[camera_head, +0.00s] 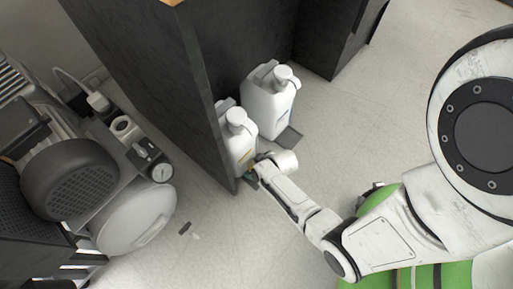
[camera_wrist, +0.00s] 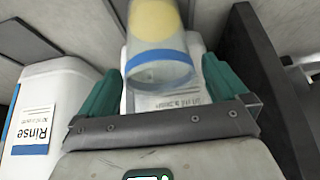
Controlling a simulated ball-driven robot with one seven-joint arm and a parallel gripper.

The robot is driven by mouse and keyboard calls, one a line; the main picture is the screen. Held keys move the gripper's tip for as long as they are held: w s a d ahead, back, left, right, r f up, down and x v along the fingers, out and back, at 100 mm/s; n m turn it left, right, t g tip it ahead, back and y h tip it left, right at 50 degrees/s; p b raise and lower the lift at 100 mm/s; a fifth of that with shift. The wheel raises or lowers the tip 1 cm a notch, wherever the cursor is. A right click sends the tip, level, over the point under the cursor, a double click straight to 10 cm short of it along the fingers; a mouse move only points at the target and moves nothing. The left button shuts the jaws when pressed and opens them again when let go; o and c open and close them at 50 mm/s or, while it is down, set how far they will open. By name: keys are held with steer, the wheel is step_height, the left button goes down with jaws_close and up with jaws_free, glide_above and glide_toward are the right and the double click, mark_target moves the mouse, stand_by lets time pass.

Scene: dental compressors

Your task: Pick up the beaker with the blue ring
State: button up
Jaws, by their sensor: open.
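The beaker (camera_wrist: 161,50) is a clear cylinder with a blue ring near its lower end and a yellow area at its upper end in the wrist view. My gripper (camera_wrist: 160,66) is open, with one teal finger on each side of the beaker. The left finger looks closer to the camera edge of the beaker; I cannot tell whether either finger touches it. In the head view my gripper (camera_head: 252,180) is low beside the front white jug, and the beaker cannot be made out there.
A white jug (camera_head: 243,154) stands by the dark cabinet panel (camera_head: 150,70), with another jug (camera_head: 268,105) behind it. The wrist view shows a container labelled Rinse (camera_wrist: 48,105) at left and a dark panel (camera_wrist: 262,75) at right.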

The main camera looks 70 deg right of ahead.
steer(key=shift+w+f, duration=0.15)
steer(key=shift+f, duration=0.15)
steer(key=shift+r, duration=0.1)
steer(key=c, duration=1.5)
